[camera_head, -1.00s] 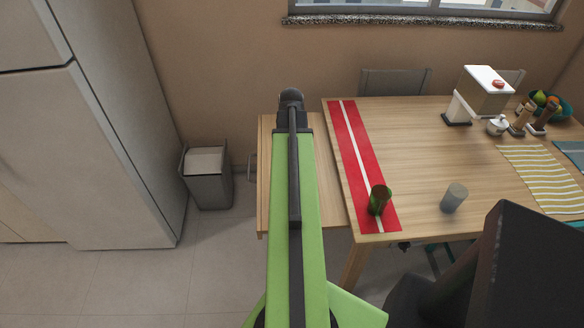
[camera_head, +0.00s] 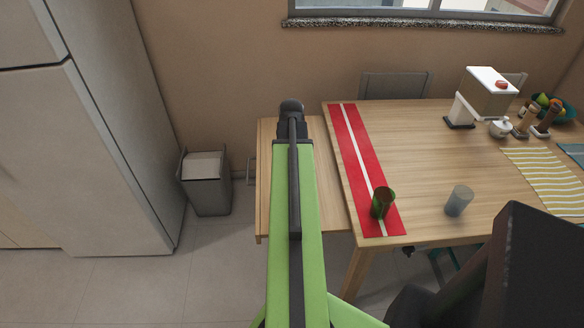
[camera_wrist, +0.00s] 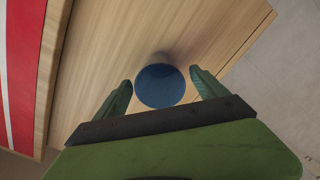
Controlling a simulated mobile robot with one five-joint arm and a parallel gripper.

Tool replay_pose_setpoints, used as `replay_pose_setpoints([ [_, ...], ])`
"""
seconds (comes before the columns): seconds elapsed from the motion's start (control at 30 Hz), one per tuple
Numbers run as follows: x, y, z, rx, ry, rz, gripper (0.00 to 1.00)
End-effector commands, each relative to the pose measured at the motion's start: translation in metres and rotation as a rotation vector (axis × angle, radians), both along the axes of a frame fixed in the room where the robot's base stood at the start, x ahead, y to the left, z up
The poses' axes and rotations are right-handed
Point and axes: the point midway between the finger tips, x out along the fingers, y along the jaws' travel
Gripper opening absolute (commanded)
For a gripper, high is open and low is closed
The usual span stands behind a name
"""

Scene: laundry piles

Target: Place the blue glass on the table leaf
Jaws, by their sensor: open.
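The blue glass (camera_wrist: 160,86) shows in the wrist view as a round blue shape over the wooden table leaf (camera_wrist: 225,35), with a shadow beside it. It appears to be standing on the leaf. My gripper (camera_wrist: 160,80) is open, with one green finger on each side of the glass and a gap at both sides. In the head view the leaf (camera_head: 336,205) extends from the table's left side. My arm covers the leaf's middle there and hides the blue glass and the fingers.
On the table (camera_head: 420,160), a red runner (camera_head: 355,145) lies beside the leaf. It holds a dark green glass (camera_head: 382,203); a clear grey glass (camera_head: 459,200) stands to its right. A grey bin (camera_head: 205,185) stands on the floor left of the leaf.

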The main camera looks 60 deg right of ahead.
Motion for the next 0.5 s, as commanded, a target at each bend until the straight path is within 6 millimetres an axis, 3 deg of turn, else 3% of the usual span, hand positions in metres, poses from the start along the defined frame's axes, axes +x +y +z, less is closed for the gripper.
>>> replay_pose_setpoints([
  [0.27,0.0,0.0,0.012,0.0,0.0,0.001,0.82],
  [0.5,0.0,0.0,0.056,0.0,0.0,0.001,0.82],
])
